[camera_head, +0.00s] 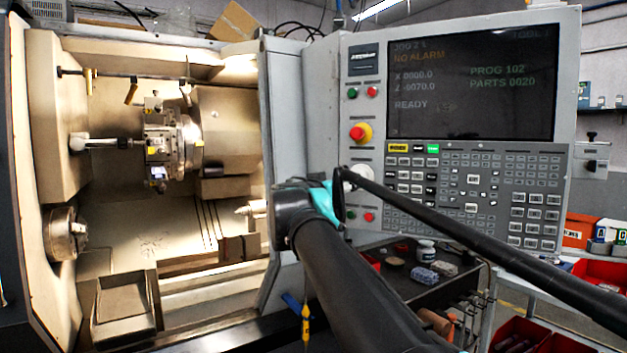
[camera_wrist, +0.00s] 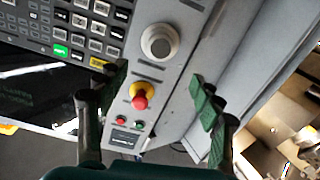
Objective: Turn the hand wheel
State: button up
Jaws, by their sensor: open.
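The hand wheel (camera_wrist: 159,42) is a round pale-grey knob on the control panel. In the wrist view it lies at the upper middle, ahead of my gripper and apart from it. My gripper (camera_wrist: 157,88) is open and empty, its two dark fingers with green pads spread left and right. In the head view the hand wheel (camera_head: 357,179) shows below the emergency stop, partly covered by my arm. My gripper's fingers cannot be made out clearly there.
The red emergency stop (camera_wrist: 141,94) on its yellow collar appears between my fingers in the wrist view. Red and green buttons (camera_wrist: 129,122) sit beyond it. The screen (camera_head: 470,85) and keypad (camera_head: 475,185) are to the right; the open lathe chamber (camera_head: 130,220) is left.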

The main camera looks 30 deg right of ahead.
jog(key=x, duration=1.4)
jog(key=shift+w+d+f, duration=0.1)
jog(key=shift+w+d, duration=0.1)
jog(key=shift+d, duration=0.1)
jog(key=shift+c, duration=0.5)
jog(key=c, duration=0.8)
